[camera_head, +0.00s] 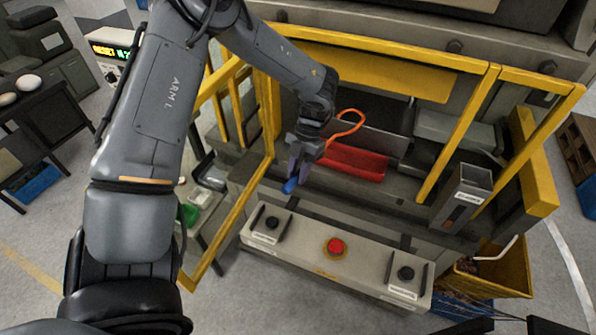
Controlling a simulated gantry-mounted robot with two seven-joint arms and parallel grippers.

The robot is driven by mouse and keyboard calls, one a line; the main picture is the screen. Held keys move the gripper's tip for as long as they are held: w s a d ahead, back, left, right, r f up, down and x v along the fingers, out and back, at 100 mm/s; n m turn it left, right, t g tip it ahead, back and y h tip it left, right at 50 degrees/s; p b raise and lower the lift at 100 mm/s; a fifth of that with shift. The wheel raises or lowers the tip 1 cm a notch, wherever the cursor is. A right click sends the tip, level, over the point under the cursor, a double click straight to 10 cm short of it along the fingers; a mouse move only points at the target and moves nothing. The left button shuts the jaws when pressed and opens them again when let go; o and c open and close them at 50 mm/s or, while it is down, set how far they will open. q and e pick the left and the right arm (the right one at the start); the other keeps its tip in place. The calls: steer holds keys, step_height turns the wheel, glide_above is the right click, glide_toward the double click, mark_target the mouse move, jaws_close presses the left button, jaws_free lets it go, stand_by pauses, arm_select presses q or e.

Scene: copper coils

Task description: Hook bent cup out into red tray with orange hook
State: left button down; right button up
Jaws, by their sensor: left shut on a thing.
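My left gripper (294,172) reaches down from the left arm into the yellow-framed machine opening. It is shut on the orange hook, whose curved orange end (345,131) stands out to the right of the gripper, above the tray. A small blue piece (290,187) shows at the fingertips; I cannot tell if it is the hook's handle. The red tray (351,164) lies inside the opening, just right of the gripper. I cannot make out the bent cup.
A yellow guard frame (482,110) borders the opening. In front is a control panel (285,246) with a red button (336,246) and black knobs. A grey box (467,188) stands at the right, and a yellow bin (500,270) sits lower right.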

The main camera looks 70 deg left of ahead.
arm_select(q)
steer(key=shift+r+p, duration=0.45)
steer(key=shift+r, duration=0.35)
steer(key=shift+r+p, duration=1.1)
steer(key=shift+r, duration=0.45)
steer(key=shift+s+d, duration=0.1)
steer(key=shift+s+d+r+p, duration=0.15)
steer(key=shift+s+d+p, duration=0.6)
steer(key=shift+s+d, duration=1.3)
steer(key=s+d, duration=1)
steer(key=shift+s+d, duration=0.15)
steer(key=shift+d, duration=0.15)
steer(key=shift+r, duration=0.1)
